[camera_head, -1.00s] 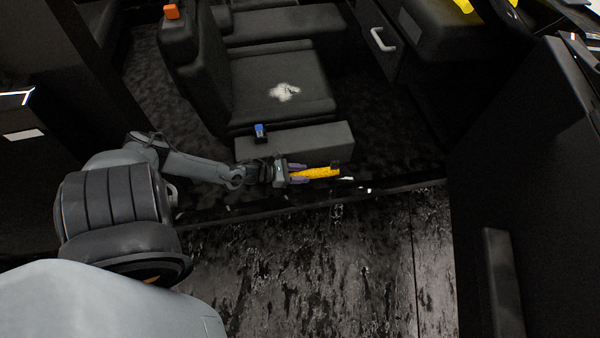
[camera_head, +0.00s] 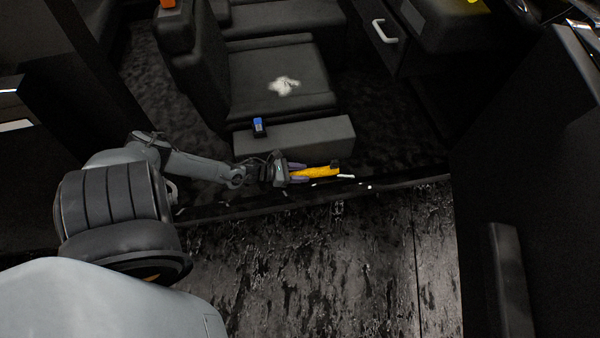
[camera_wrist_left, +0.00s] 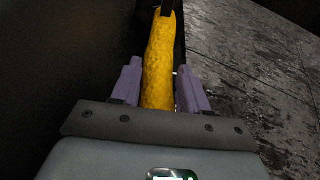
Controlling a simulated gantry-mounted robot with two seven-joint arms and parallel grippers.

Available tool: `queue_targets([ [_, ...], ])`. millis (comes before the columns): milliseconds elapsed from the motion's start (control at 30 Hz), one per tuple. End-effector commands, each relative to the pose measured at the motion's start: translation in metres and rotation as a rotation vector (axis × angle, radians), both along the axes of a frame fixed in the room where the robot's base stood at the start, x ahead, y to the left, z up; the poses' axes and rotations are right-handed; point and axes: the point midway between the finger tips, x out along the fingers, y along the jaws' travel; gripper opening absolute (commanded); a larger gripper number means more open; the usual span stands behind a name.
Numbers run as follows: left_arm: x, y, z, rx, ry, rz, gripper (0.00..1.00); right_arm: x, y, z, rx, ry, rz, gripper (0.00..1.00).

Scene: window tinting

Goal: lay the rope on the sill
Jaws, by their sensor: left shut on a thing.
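My left gripper (camera_head: 296,173) reaches in from the left and is shut on a yellow rope (camera_head: 319,171). The rope lies lengthwise between the two purple fingers in the left wrist view (camera_wrist_left: 159,60), and its far end meets a dark piece. In the head view the rope is at or just above the dark sill (camera_head: 400,184) along the door opening. I cannot tell whether it touches the sill. My right gripper is not in view.
A dark car seat (camera_head: 270,78) with a crumpled white cloth (camera_head: 284,86) stands behind. A small blue-topped item (camera_head: 259,127) is by the seat's grey box-like base (camera_head: 310,140). An open door panel (camera_head: 530,180) stands at right. The worn floor in front (camera_head: 330,270) is clear.

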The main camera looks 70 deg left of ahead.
Motion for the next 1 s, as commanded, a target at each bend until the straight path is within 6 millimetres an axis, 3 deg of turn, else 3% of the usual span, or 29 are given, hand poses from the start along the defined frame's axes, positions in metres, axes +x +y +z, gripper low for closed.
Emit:
queue_targets([
  [400,0.0005,0.0001,-0.0077,0.0,-0.001,0.0,0.11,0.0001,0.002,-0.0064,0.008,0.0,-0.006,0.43],
  [433,0.0005,0.0002,-0.0069,0.0,-0.001,0.001,0.47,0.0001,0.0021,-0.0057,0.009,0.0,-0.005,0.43],
  [600,0.0004,0.0001,-0.0067,0.0,-0.001,0.0,0.73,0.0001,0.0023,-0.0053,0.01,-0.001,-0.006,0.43],
  [1000,-0.005,0.0012,-0.0044,0.0,0.002,0.0,0.74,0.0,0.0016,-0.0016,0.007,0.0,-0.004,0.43],
])
